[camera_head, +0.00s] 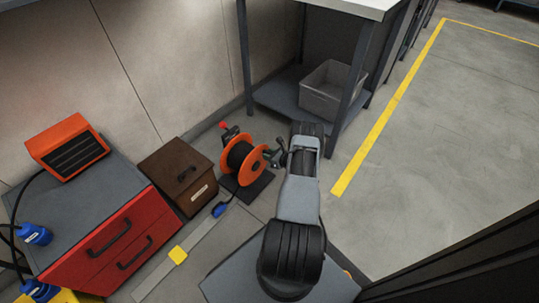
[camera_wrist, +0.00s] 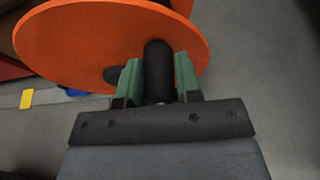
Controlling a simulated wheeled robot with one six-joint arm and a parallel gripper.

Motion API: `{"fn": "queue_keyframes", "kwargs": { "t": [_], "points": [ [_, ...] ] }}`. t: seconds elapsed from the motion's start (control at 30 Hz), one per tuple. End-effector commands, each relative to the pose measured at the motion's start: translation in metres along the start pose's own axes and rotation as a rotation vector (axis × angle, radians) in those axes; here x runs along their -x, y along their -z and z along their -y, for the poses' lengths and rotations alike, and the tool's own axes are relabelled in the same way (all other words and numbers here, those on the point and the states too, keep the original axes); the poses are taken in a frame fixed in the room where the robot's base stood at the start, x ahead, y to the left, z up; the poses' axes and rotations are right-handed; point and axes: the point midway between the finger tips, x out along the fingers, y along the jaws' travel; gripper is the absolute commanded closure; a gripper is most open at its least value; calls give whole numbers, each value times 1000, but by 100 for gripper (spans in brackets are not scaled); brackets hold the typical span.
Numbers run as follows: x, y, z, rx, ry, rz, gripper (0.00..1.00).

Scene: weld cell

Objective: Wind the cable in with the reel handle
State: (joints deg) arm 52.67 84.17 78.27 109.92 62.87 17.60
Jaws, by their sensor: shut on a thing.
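The cable reel (camera_head: 237,162) has orange side discs and a dark cable wound on its drum, and it stands on a dark base plate (camera_head: 252,188) on the floor. In the wrist view its orange disc (camera_wrist: 105,40) fills the upper left. My gripper (camera_head: 279,155) is at the right side of the reel. In the wrist view my gripper (camera_wrist: 158,82) has its green fingers on either side of the black reel handle (camera_wrist: 158,65) and is shut on it. A blue plug (camera_head: 220,209) lies on the floor in front of the reel.
A brown box (camera_head: 180,172) and a red drawer cabinet (camera_head: 110,245) stand left of the reel. A workbench (camera_head: 340,8) with a grey bin (camera_head: 328,95) on its lower shelf stands behind. Open floor lies right.

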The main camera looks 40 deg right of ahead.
Motion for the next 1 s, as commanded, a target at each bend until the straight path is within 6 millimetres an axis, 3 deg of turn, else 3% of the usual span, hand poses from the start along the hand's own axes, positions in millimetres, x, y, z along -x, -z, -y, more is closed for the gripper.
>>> {"fn": "queue_keyframes", "kwargs": {
  "t": [0.17, 0.6, 1.0],
  "points": [
    [1, 1, -4, -6, -4, -6, 82],
    [6, -20, -30, -5, -4, -5, 82],
    [6, -22, -30, 0, 0, 1, 82]
  ]
}}
